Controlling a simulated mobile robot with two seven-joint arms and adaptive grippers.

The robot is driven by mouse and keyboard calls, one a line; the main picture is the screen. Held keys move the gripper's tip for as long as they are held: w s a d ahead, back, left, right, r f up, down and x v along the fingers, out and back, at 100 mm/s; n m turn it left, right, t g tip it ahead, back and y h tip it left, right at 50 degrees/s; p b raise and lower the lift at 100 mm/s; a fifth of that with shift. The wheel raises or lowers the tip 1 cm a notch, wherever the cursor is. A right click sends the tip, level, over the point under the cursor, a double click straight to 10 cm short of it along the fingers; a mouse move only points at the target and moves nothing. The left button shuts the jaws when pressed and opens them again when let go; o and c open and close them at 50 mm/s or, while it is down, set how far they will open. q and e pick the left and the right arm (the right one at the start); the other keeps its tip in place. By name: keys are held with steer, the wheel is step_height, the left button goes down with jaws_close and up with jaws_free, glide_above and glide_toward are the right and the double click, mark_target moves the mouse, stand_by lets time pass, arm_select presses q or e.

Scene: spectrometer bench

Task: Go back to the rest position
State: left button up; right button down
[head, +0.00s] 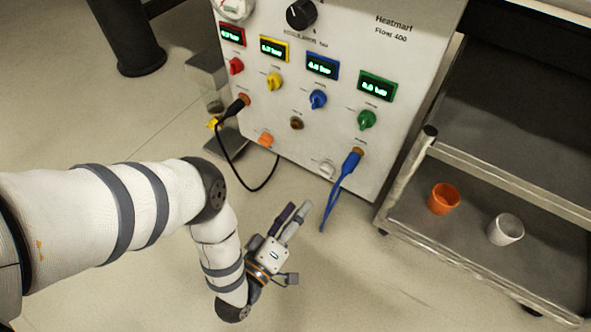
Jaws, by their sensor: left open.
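My left arm comes in from the left, and its gripper (293,217) is over the bare floor in front of the panel. Its two fingers are apart and nothing is between them. It is below the grey instrument panel (325,138), apart from it. A blue cable (337,196) is plugged in at the panel's lower right and hangs down to the right of the gripper. A black cable (229,157) is plugged in at the left and loops down along the panel. My right gripper does not show.
A grey shelf cart (460,246) stands at the right with an orange cup (443,198) and a white cup (505,229) on it. A black post (133,40) stands at the upper left. The floor (340,285) below the gripper is clear.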

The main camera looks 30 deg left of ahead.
arm_select(q)
steer(key=shift+s, duration=0.5)
